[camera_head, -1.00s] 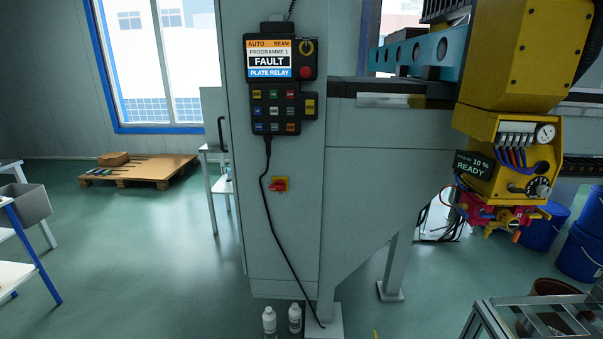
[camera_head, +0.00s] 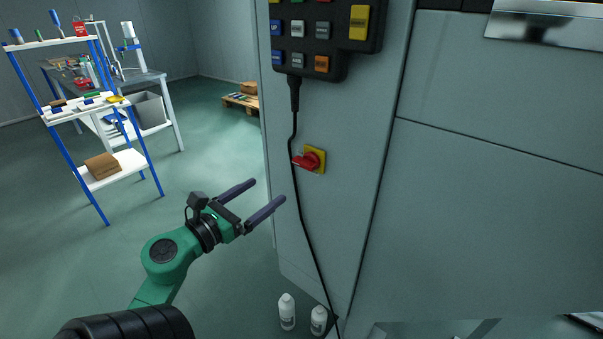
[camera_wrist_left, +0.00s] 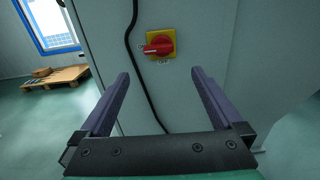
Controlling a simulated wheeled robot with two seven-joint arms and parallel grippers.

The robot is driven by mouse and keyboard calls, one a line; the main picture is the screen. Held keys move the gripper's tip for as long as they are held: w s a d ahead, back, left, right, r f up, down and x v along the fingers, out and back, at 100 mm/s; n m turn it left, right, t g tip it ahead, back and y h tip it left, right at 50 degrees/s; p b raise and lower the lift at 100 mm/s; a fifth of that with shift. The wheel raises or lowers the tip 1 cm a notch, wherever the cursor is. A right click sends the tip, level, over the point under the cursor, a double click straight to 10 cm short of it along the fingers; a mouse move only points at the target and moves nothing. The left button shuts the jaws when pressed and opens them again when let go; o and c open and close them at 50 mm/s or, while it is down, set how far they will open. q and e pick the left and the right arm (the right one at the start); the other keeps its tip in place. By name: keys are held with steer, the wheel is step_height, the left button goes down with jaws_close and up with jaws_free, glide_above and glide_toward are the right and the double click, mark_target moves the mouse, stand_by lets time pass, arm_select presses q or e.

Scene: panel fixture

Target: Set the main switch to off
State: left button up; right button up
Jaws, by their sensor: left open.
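The main switch (camera_head: 309,160) is a red rotary handle on a yellow plate, fixed to the grey cabinet front. Its handle lies roughly level, pointing left. My right gripper is not in view.
A black cable (camera_head: 295,190) hangs from the control pendant (camera_head: 318,35) just left of the switch. White bottles (camera_head: 287,311) stand on the floor at the cabinet's foot. A shelf rack (camera_head: 110,165) stands at the left. The cabinet face (camera_head: 480,210) right of the switch is clear.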

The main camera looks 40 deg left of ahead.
mark_target(301, 165)
arm_select(q)
steer(key=w+p, duration=0.1)
steer(key=w, duration=0.3)
steer(key=w+p, duration=0.1)
steer(key=w, duration=0.4)
steer(key=w+p, duration=0.2)
steer(key=w, duration=0.2)
steer(key=shift+w+a+r, duration=0.1)
steer(key=shift+w+a, duration=0.1)
steer(key=shift+a, duration=0.15)
steer(key=shift+w, duration=0.4)
steer(key=c, duration=1.2)
steer(key=shift+o, duration=0.2)
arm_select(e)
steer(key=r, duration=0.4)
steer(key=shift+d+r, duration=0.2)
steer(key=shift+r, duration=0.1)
